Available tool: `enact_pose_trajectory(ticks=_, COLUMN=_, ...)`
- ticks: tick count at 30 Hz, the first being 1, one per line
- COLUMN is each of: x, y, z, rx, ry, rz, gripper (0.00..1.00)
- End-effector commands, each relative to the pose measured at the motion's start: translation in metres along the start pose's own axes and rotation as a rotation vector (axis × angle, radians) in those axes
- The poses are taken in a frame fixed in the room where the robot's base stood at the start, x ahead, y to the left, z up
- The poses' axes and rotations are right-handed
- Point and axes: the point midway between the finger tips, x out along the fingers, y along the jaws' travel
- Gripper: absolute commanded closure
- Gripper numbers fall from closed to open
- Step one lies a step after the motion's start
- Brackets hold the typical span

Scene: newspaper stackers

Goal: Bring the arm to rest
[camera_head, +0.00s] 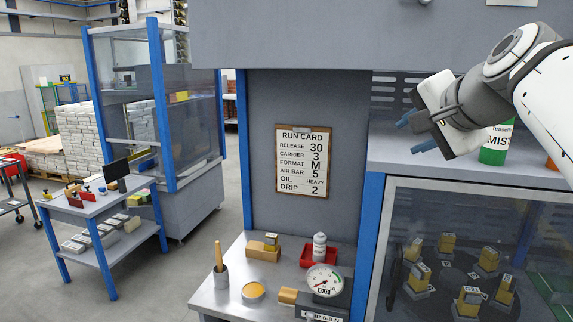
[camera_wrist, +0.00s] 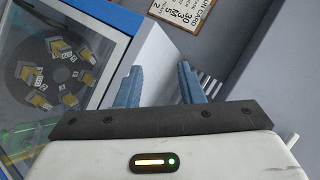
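My gripper (camera_head: 412,131) is at the upper right in the head view, raised in front of the grey machine. Its two blue fingers point left and stand apart. In the wrist view my gripper (camera_wrist: 158,88) also shows its fingers apart, with nothing between them but the white shelf and grey wall behind. It touches nothing that I can see.
A run card (camera_head: 303,160) hangs on the grey panel. A glazed cabinet (camera_head: 400,215) with several yellow blocks is at lower right. A cart (camera_head: 95,203) stands left.

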Motion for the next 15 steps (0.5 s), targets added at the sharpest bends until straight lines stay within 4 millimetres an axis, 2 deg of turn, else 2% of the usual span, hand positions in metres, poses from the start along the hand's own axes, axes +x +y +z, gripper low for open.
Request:
enact_pose_trajectory(ticks=1, x=0.016, y=0.028, z=0.027, rx=-0.075, ry=-0.049, rz=0.064, gripper=0.65)
enact_pose_trajectory(ticks=6, x=0.05, y=0.127, z=0.107, rx=-0.376, ry=-0.216, rz=0.265, gripper=0.65)
enact_pose_trajectory(ticks=9, x=0.058, y=0.185, z=0.151, rx=-0.568, ry=-0.325, rz=0.361, gripper=0.65)
enact_pose_trajectory(ticks=12, x=0.059, y=0.237, z=0.185, rx=-0.742, ry=-0.425, rz=0.432, gripper=0.65)
enact_pose_trajectory(ticks=15, x=0.056, y=0.275, z=0.208, rx=-0.877, ry=-0.503, rz=0.479, gripper=0.65)
